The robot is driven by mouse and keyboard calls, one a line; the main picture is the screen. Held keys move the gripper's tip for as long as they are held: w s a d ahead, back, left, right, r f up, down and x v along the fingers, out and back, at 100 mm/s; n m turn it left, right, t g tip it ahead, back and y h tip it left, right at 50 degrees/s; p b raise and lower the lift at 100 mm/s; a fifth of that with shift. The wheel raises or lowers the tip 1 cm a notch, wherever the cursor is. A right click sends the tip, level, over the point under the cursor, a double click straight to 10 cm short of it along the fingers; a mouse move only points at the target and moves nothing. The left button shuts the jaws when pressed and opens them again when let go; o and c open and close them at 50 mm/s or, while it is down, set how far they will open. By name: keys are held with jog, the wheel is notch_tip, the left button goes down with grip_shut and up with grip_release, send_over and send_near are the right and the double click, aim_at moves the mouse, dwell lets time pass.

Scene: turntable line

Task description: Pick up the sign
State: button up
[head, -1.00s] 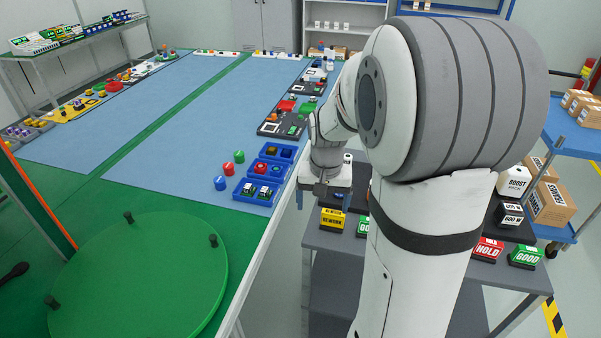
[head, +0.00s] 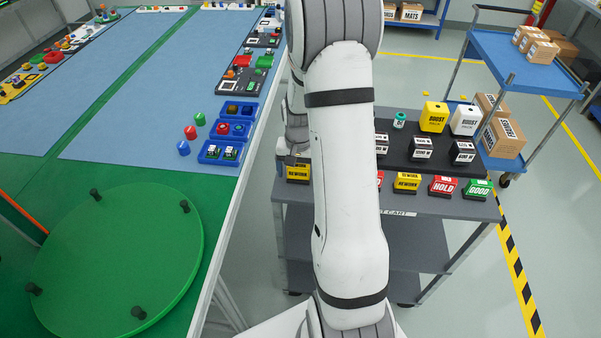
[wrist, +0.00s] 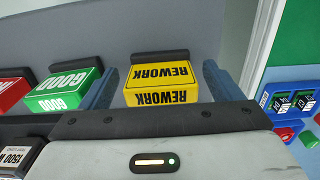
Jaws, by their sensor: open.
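A yellow REWORK sign (wrist: 161,84) with a black top edge stands between the fingers of my gripper (wrist: 160,78) in the wrist view. The blue-grey fingers are open, one on each side of it; I cannot tell whether either touches it. In the head view the same sign (head: 298,173) shows at the left end of the cart's front row, just left of my arm. My gripper is mostly hidden behind my arm there. A green GOOD sign (wrist: 65,90) and part of a red sign (wrist: 12,90) are left of the REWORK sign in the wrist view.
The grey cart (head: 430,207) also bears a second REWORK sign (head: 407,183), a HOLD sign (head: 443,187) and a GOOD sign (head: 478,189). Weight blocks and BOOST boxes (head: 433,117) stand behind. The blue-topped table (head: 140,120) and green turntable (head: 120,260) are left.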

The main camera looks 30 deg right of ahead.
jog(key=shift+f, duration=0.1)
jog(key=c, duration=1.1)
